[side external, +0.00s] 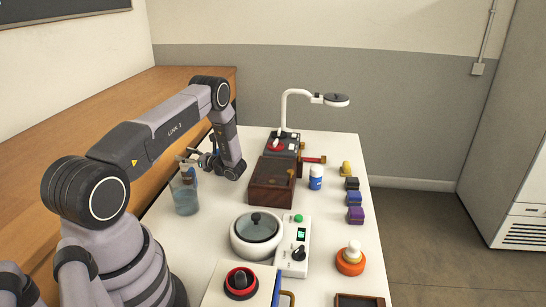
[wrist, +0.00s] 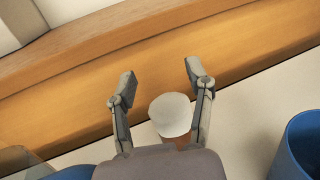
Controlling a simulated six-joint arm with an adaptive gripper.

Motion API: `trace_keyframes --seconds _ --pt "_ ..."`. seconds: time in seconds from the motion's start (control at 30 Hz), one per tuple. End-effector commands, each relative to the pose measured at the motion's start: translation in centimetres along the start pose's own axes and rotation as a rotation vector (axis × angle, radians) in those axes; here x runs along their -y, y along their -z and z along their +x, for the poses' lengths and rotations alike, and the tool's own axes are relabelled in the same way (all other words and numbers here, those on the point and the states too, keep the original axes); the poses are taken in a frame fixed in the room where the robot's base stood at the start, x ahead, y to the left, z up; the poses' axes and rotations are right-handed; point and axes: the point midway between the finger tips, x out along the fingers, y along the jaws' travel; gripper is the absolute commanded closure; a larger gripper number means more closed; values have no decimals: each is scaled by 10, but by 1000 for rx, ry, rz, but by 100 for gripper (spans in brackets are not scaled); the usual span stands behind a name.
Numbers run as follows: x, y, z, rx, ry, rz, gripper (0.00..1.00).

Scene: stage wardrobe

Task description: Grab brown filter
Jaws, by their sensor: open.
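My gripper (wrist: 160,80) is open, its two fingers apart, in the wrist view. In the side view my gripper (side external: 187,158) is at the left edge of the white table. A white round-topped object (wrist: 171,114) with a reddish-brown part below it shows between the fingers, closer to the right one; my gripper's body hides its lower part. It seems to be the small white and brownish object behind the clear cup in the side view. I cannot tell whether this is the brown filter. No other thing is clearly a brown filter.
A clear bluish cup (side external: 186,201) stands close to my gripper. A dark brown box (side external: 268,195), a white pot (side external: 256,232) and a white-capped blue bottle (side external: 316,178) stand to the right. A blue container (wrist: 302,146) is right in the wrist view. A wooden ledge (wrist: 150,55) borders the table.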

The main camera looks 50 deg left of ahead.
Motion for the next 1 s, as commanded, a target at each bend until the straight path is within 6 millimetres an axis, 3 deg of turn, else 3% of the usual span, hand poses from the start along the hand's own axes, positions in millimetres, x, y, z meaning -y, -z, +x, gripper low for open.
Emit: trace_keyframes --seconds 0.33,0.5,0.8,1.0 --pt "-1 57 -1 -2 0 1 48" --pt "0 53 25 -3 -3 -2 48" --pt "0 53 29 -3 -1 -1 48" --pt "0 53 29 -3 -1 -1 74"
